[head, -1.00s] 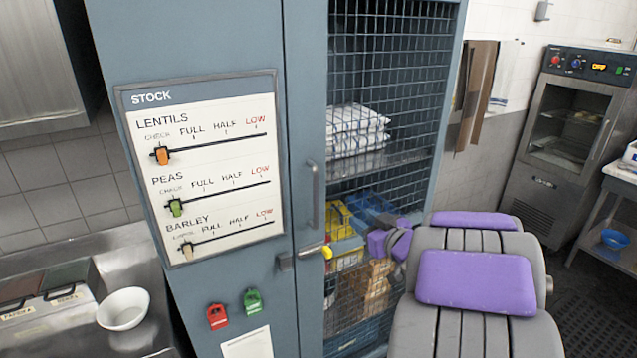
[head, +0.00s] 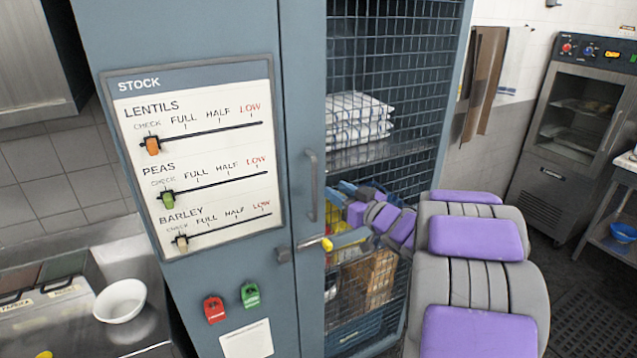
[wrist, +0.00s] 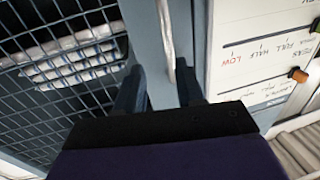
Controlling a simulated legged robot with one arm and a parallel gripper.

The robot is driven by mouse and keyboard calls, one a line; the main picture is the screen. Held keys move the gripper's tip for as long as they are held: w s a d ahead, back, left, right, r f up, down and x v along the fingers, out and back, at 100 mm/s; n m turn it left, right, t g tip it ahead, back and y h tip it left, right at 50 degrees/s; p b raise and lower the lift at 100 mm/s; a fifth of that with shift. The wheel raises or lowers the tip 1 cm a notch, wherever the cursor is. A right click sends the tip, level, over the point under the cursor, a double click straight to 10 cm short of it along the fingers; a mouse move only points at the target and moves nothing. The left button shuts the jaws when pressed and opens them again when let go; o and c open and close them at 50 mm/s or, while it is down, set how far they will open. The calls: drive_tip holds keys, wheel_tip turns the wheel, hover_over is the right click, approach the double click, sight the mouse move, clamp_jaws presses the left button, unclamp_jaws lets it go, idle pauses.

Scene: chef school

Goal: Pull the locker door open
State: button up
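The blue-grey locker (head: 180,40) stands in front of me. Its mesh door (head: 400,60) is on the right and looks closed. A vertical bar handle (head: 312,185) is on the door's left frame. Contact with the handle cannot be told.
A STOCK board (head: 200,160) with sliders hangs left of the handle. Folded towels (head: 358,120) sit behind the mesh. A counter with a white bowl (head: 120,300) is at left; an oven (head: 575,130) stands at right.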

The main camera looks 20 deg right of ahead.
sight(316, 182)
drive_tip(key=w+a, duration=0.1)
drive_tip(key=w, duration=0.1)
drive_tip(key=w+a, duration=0.1)
drive_tip(key=w, duration=0.1)
drive_tip(key=w+a+b, duration=0.1)
drive_tip(key=w+a, duration=0.1)
drive_tip(key=w, duration=0.1)
drive_tip(key=shift+w+r, duration=0.15)
drive_tip(key=shift+w+d, duration=0.45)
drive_tip(key=shift+d, duration=0.4)
drive_tip(key=shift+s+a, duration=0.1)
drive_tip(key=shift+a, duration=0.45)
drive_tip(key=c, duration=0.3)
drive_tip(key=shift+d, duration=0.15)
clamp_jaws()
